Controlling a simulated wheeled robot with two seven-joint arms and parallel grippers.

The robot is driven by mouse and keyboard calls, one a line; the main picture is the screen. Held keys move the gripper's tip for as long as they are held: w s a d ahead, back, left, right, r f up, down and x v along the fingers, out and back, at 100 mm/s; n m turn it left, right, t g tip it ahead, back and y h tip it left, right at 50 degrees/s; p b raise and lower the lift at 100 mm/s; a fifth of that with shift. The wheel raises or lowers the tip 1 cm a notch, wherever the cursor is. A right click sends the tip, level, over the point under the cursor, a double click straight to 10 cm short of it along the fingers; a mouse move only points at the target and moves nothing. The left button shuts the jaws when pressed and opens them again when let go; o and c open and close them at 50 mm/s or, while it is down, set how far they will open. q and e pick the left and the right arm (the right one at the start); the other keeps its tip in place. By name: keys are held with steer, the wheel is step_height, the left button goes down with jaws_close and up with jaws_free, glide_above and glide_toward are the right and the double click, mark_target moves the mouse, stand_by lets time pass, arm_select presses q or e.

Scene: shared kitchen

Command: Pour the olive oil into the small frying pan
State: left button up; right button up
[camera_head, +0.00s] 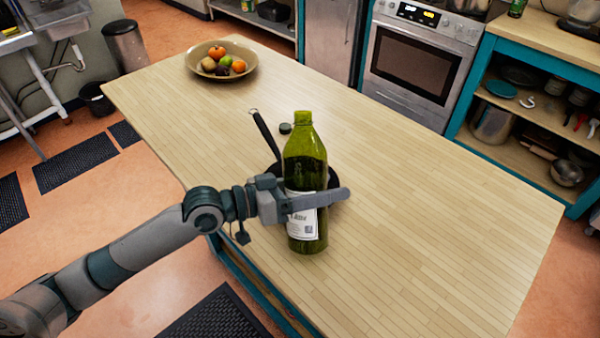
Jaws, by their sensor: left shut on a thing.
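A green glass olive oil bottle (306,167) with a white label stands upright over the wooden table, in front of the pan. My left gripper (318,198) reaches in from the left and is shut on the bottle around its label. The bottle's mouth is open at the top. The small frying pan (336,182) is dark and lies behind the bottle, mostly hidden by it and by my gripper. Its black handle (264,135) points away to the upper left. I cannot tell whether the bottle's base touches the table. My right gripper is not in view.
A small dark cap (285,128) lies on the table (420,200) beyond the pan handle. A fruit bowl (207,76) stands at the far left end. The table's right half is clear. An oven (415,72) and shelves (535,120) stand behind.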

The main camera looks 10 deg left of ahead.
mark_target(324, 173)
arm_select(q)
step_height(324, 173, up, 4)
steer(key=shift+w+f+m+p, duration=0.1)
steer(key=shift+m+p, duration=0.4)
steer(key=shift+p, duration=0.1)
steer(key=b, duration=0.1)
steer(key=m+b, duration=0.1)
steer(key=shift+w+a+f+t+h+b, duration=0.15)
steer(key=shift+w+t+h+b, duration=0.15)
steer(key=shift+w+b, duration=0.1)
steer(key=shift+w+a+m+b, duration=0.1)
steer(key=shift+w+m+b, duration=0.15)
steer(key=shift+m+b, duration=0.5)
steer(key=shift+w, duration=0.1)
steer(key=shift+w+m+b, duration=0.15)
steer(key=shift+m+b, duration=0.4)
steer(key=shift+b, duration=0.15)
steer(key=shift+a, duration=0.1)
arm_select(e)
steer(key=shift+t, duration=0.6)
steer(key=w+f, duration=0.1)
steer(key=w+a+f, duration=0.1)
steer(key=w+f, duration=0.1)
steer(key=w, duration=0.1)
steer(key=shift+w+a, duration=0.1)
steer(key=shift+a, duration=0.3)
